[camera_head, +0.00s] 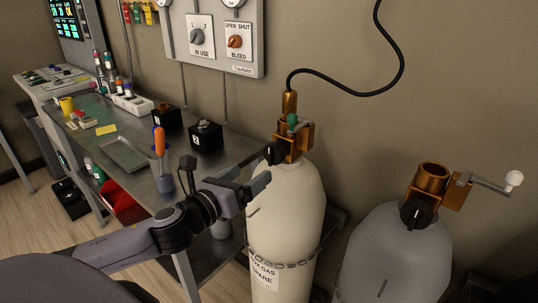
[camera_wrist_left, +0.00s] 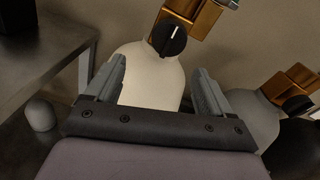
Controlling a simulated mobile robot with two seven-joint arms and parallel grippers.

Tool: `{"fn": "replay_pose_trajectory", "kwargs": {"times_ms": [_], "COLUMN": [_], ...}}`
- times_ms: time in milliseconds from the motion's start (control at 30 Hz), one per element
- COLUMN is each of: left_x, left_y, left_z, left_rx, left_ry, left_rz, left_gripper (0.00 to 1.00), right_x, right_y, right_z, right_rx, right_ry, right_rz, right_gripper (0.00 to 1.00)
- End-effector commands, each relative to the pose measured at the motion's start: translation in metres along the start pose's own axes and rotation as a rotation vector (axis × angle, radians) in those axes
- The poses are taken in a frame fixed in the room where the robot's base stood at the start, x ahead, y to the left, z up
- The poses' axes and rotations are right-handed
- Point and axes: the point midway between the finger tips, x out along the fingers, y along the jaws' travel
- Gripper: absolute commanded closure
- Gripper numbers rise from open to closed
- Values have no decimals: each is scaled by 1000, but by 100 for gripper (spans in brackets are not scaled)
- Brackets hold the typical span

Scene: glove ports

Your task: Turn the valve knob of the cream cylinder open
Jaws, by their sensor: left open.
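The cream cylinder (camera_head: 286,205) stands against the wall, with a chain around it and a label reading "GAS SPARE". Its black valve knob (camera_head: 273,153) sits on the left side of the brass valve (camera_head: 295,138). In the left wrist view the knob (camera_wrist_left: 169,38) faces me with a white mark near upright, beyond the fingertips. My left gripper (camera_head: 256,179) is open and empty, just below and left of the knob, in front of the cylinder's shoulder. In the wrist view its two fingers (camera_wrist_left: 160,82) stand apart with the cream shoulder between them. My right gripper is not in view.
A grey cylinder (camera_head: 390,260) with its own black knob and a white-ended crank handle stands at the right. A metal bench (camera_head: 215,165) with black boxes, an orange-handled screwdriver and a tray is at the left. A wall panel (camera_head: 213,35) and a black hose (camera_head: 345,92) are above.

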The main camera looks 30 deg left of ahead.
Motion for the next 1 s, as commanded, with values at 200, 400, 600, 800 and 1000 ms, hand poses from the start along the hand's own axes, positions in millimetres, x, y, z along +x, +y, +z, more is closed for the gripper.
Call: {"fn": "replay_pose_trajectory", "kwargs": {"times_ms": [200, 400, 600, 800, 1000], "left_x": [8, 19, 40, 61, 75], "left_y": [-6, -7, -8, -10, -11], "left_z": [18, 20, 21, 21, 20], "left_rx": [234, 237, 234, 232, 232], "left_ry": [-42, -45, -44, -43, -41], "left_rz": [-74, -75, -73, -74, -74], "left_gripper": [17, 17, 17, 17, 17], "right_x": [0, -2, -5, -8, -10], "right_y": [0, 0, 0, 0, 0], "right_z": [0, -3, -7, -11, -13], "right_rx": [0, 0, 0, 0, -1], "right_ry": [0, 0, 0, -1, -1], "right_rz": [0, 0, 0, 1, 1], "right_gripper": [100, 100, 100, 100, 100]}}
